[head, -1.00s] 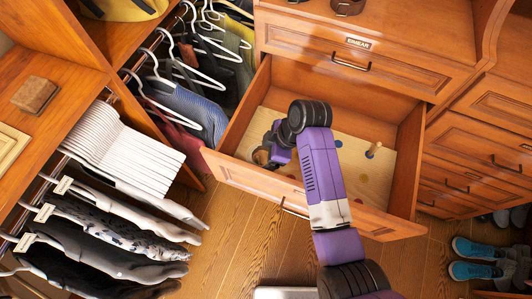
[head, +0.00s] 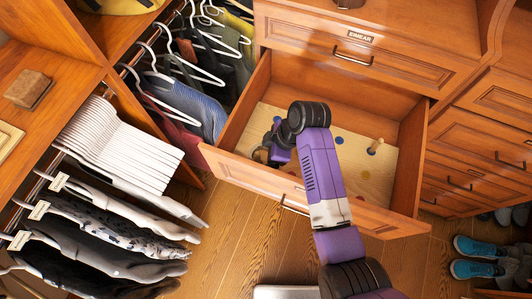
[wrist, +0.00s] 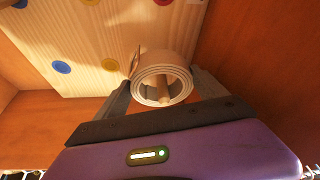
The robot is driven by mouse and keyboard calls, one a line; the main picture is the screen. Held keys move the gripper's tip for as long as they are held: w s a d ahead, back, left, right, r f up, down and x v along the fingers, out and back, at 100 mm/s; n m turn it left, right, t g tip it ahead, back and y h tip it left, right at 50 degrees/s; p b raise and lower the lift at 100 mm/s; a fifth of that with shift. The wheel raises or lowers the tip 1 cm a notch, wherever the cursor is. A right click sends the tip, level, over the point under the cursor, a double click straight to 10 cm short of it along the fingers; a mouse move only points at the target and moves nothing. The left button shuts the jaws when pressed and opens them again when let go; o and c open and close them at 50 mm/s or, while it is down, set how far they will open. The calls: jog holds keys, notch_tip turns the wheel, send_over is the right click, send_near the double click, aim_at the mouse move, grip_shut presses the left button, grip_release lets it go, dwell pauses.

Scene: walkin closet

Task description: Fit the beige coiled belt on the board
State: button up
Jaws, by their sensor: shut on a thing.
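The beige coiled belt (wrist: 178,68) is between the fingers of my gripper (wrist: 160,90) in the wrist view. My gripper is shut on it. A wooden peg (wrist: 163,98) shows inside the coil's opening; I cannot tell how far the coil sits down around it. The board (wrist: 105,38) is pale wood with coloured dots and lies in the open drawer. It also shows in the head view (head: 372,182), with an upright peg (head: 376,146) at a blue dot on the right. My gripper (head: 264,155) is at the board's left side, where my arm hides the belt.
The open drawer's front (head: 260,178) and side walls closely surround the board. Hanging clothes (head: 190,105) are left of the drawer. A small brown box (head: 29,91) sits on the left shelf. Blue shoes (head: 478,258) are at lower right.

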jog(key=shift+f, duration=0.25)
dwell(0.4)
jog(key=shift+f+b, duration=0.35)
jog(key=shift+b, duration=0.05)
jog(key=shift+f+b, duration=0.6)
jog(key=shift+f, duration=0.25)
jog(key=o, duration=1.5)
jog(key=shift+c, duration=0.2)
jog(key=v, duration=0.7)
jog(key=shift+d+r, duration=0.15)
jog(key=shift+r, duration=0.25)
